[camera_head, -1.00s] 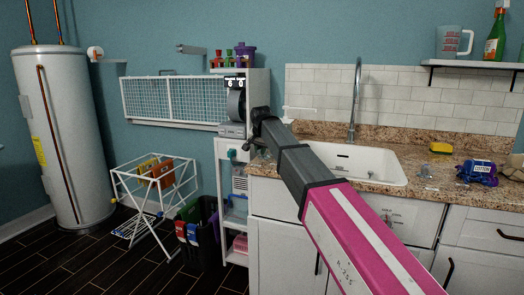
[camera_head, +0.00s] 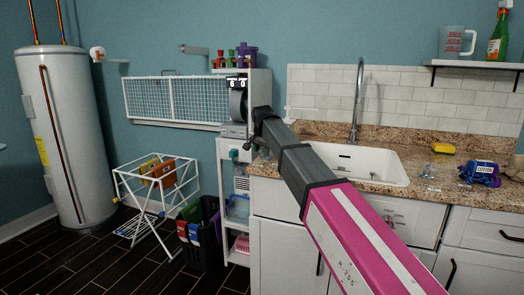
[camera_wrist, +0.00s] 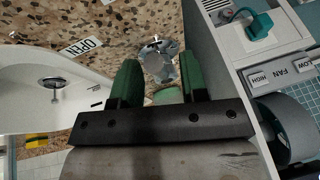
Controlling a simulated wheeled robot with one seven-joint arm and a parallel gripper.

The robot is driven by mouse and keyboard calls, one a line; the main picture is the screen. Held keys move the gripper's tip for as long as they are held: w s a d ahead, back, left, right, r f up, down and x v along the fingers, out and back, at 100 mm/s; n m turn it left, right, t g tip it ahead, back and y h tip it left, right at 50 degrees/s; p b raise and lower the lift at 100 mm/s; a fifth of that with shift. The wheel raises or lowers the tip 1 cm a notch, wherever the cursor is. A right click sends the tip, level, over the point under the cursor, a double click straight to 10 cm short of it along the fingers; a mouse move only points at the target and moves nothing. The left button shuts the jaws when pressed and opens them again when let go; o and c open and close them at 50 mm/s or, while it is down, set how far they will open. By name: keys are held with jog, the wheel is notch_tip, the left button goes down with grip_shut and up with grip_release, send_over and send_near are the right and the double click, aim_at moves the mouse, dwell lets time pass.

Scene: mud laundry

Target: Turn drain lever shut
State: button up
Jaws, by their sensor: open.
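In the wrist view, a shiny, clear-looking handle (camera_wrist: 158,58) stands on the speckled counter near a label reading OPEN (camera_wrist: 82,46). It may be the drain lever; its shape and angle are hard to tell. My gripper (camera_wrist: 160,74) is open, with its two green fingers either side of the handle's lower part in the picture. Contact cannot be told. The white sink (camera_wrist: 25,105), with a round metal drain fitting (camera_wrist: 52,83), is at the left. In the head view, my gripper (camera_head: 257,146) is at the counter's left end, where the arm hides the handle.
A tall faucet (camera_head: 357,95) rises behind the sink. A yellow sponge (camera_head: 443,148) lies at the right.

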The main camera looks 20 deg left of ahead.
jog(key=v, duration=1)
jog(key=shift+r, duration=0.25)
jog(key=shift+s, duration=0.1)
